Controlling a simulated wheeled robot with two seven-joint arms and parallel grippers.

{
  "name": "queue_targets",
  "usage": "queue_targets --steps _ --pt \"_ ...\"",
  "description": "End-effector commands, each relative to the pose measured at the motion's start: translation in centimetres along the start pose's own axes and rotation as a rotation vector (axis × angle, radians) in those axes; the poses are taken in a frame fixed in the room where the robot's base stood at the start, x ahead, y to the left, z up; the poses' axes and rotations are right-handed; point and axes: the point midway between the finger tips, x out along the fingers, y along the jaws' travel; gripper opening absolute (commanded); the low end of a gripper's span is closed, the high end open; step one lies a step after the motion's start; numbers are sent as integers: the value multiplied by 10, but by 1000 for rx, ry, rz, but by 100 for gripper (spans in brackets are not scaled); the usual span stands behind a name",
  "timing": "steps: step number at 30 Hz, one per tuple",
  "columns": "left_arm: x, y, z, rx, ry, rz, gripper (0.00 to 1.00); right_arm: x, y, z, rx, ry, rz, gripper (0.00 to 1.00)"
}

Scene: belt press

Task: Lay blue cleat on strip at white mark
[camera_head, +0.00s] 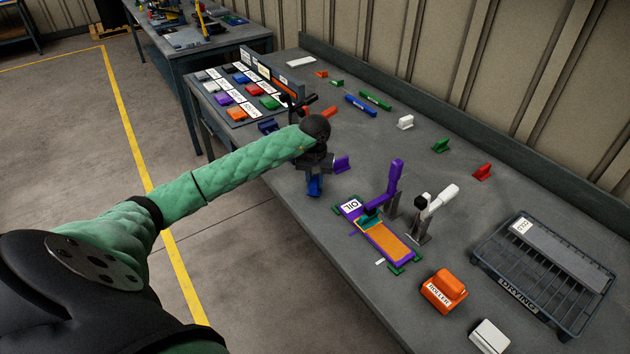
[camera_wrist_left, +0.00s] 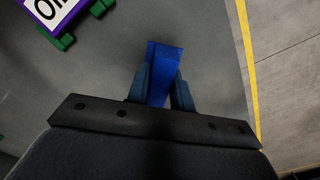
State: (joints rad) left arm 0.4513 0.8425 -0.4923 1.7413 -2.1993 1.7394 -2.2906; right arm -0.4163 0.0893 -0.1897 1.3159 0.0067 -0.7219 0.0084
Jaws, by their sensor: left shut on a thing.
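My left gripper (camera_head: 314,178) is over the near left edge of the workbench, left of the press. It is shut on the blue cleat (camera_head: 314,187), which also shows between the fingers in the left wrist view (camera_wrist_left: 160,72). The fingers hide part of the cleat. The orange strip (camera_head: 391,241) lies on the purple press bed (camera_head: 376,251). A teal piece (camera_head: 371,221) is on the strip's far part, by the purple press lever (camera_head: 396,175). A small white mark (camera_head: 380,262) shows beside the bed's near left side. My right gripper is not in view.
A white-handled lever (camera_head: 438,202) is right of the press. Green, white and red pieces stand at the back.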

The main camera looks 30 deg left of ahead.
Motion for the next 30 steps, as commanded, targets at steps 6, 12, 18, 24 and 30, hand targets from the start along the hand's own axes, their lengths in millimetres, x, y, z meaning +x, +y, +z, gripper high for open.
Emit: queue_targets --steps 6,12,18,24,30 --pt "11 0 0 0 1 1 0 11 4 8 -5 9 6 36" --pt "12 0 0 0 1 1 0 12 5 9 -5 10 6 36" --pt "13 0 0 1 1 1 0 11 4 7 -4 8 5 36" --pt "14 0 0 1 1 1 28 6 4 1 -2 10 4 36" --pt "14 0 0 1 0 1 44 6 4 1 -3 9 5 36"
